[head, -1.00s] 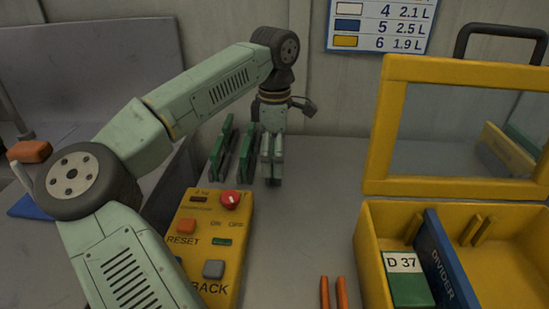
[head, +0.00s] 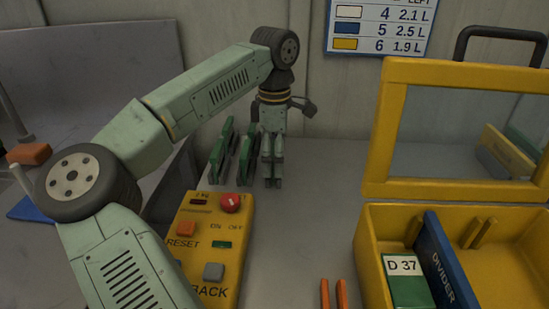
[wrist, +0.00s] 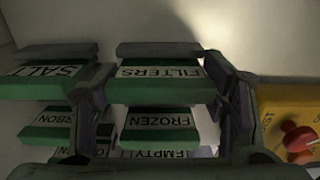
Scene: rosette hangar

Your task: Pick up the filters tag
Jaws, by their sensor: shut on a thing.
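The filters tag (wrist: 160,72) is a green block with a white label reading FILTERS, seen upside down in the wrist view. My gripper (wrist: 157,78) has a finger on each side of it and is shut on it. In the head view my gripper (head: 272,184) points down at the back of the grey bench, right beside a row of green tags (head: 222,152). The held tag is hard to make out there, and I cannot tell whether it is clear of its place.
The wrist view shows tags reading SALT (wrist: 50,71) and FROZEN (wrist: 158,122) close by. A yellow control box (head: 215,245) with a red knob stands in front. A yellow open case (head: 372,250) with a blue divider (head: 447,262) and a D 37 block (head: 408,288) is at right.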

